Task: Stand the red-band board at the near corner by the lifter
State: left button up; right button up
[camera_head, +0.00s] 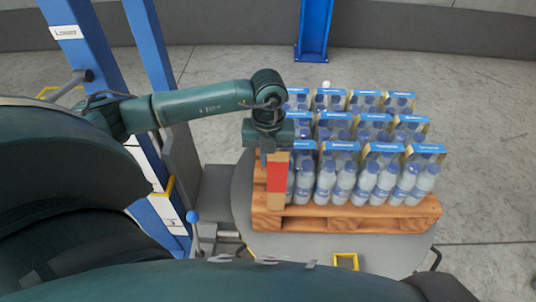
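The red-band board (276,178) is a tan upright board with a broad red band. It stands against the left end of the nearest row of bottles, at the near left corner of the wooden pallet (345,220), on the side of the blue lifter (160,140). My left gripper (266,151) points down over the board's top and appears shut on it; its fingertips are partly hidden. I cannot tell whether the board's lower end touches the pallet. My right gripper is not in view.
Several packs of water bottles (375,180) with blue-and-tan carriers fill the pallet in rows. The pallet sits on a round grey platform (290,245). A blue post (314,28) stands behind. A lever with a blue knob (192,217) is at the near left.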

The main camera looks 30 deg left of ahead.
pick_arm(q)
jog(key=o, duration=0.3)
jog(key=shift+o, duration=0.2)
